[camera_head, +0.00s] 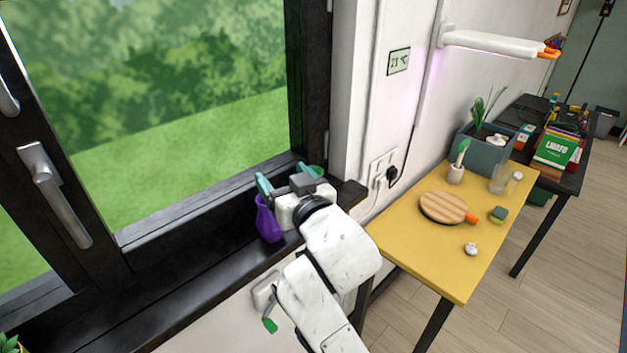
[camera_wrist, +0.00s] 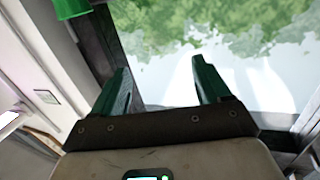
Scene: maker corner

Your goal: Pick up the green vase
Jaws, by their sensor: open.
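The green vase (camera_head: 317,171) shows only as a small green patch behind my gripper at the right end of the dark window sill. Most of it is hidden in the camera_head view. In the wrist view a green object (camera_wrist: 72,8), apparently this vase, is cut off at the top left, outside the jaws. My gripper (camera_head: 283,177) is over the sill with its teal fingers apart. In the wrist view my gripper (camera_wrist: 160,66) is open, with nothing between the fingers.
A purple vase (camera_head: 267,221) stands on the sill just left of my gripper. The window frame (camera_head: 309,80) and white wall are close by. A yellow table (camera_head: 400,245) at the right holds a round wooden board (camera_head: 443,206) and small items.

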